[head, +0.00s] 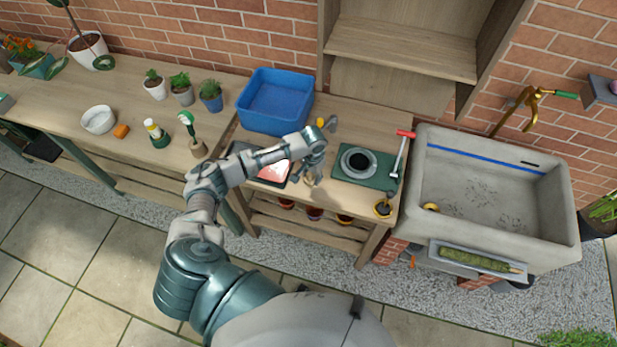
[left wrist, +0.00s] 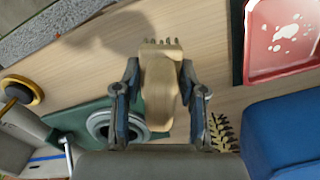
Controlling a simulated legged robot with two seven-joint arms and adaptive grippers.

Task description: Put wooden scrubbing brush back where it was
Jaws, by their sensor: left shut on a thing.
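The wooden scrubbing brush (left wrist: 160,85) is held between the two fingers of my left gripper (left wrist: 160,92) in the left wrist view, its dark bristles at the upper end. In the head view my left gripper (head: 312,168) is over the right-hand bench, with part of the brush (head: 311,180) showing below it. A shadow lies on the wood around the brush; whether the brush touches the bench is not clear. My right gripper is not in view.
Left of the gripper is a red tray (head: 274,171); right is a green mat (head: 343,176) with a grey round pot (head: 358,160). A blue tub (head: 272,105) stands behind. A small dark-filled pot (head: 383,209) is at the front corner. A stone sink (head: 490,245) stands at right.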

